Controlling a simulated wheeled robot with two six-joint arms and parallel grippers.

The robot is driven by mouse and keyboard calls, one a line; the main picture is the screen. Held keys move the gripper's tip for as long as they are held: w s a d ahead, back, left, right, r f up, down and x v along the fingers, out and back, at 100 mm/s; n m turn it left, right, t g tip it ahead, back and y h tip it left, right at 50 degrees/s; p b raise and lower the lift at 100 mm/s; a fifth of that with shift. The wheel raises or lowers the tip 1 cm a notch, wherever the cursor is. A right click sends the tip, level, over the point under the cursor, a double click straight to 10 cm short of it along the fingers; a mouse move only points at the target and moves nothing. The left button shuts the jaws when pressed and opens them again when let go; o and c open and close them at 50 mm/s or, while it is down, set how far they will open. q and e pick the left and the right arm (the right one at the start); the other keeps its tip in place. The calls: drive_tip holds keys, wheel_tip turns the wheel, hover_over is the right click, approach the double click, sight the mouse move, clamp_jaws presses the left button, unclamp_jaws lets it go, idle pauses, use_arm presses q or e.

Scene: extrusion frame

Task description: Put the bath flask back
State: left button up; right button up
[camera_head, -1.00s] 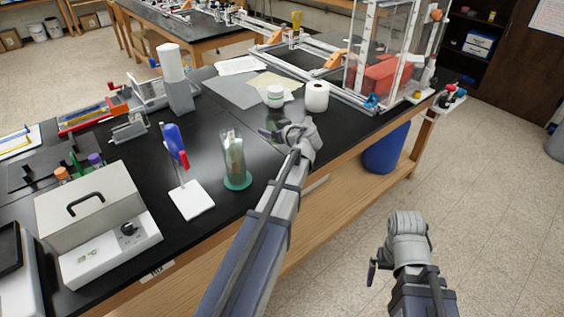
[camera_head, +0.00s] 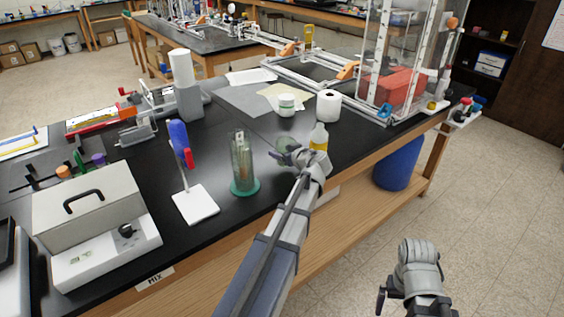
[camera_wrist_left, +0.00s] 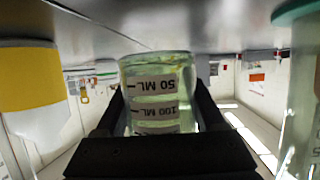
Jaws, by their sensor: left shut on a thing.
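My left gripper (camera_head: 293,158) is at the front of the black bench and is shut on a clear glass flask (camera_head: 284,146). In the left wrist view the flask (camera_wrist_left: 157,92) sits between the two dark jaws, with 50 ML and 100 ML marks and pale green-yellow contents. In the head view the flask is small and partly covered by my gripper. My right gripper (camera_head: 381,299) hangs over the floor at the lower right, away from the bench; its jaws are not clear.
A green-based clear vessel (camera_head: 243,165) stands left of my left gripper. A yellow-topped bottle (camera_head: 319,137) stands close on its right. A white stand (camera_head: 195,205) and grey box (camera_head: 88,208) are left.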

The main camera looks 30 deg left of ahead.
use_arm(q)
wheel_tip(320, 180, down, 3)
drive_tip(key=shift+f+b, duration=0.1)
drive_tip(key=shift+b, duration=1.05)
drive_tip(key=o, duration=1.6)
drive_tip(key=shift+c, duration=0.2)
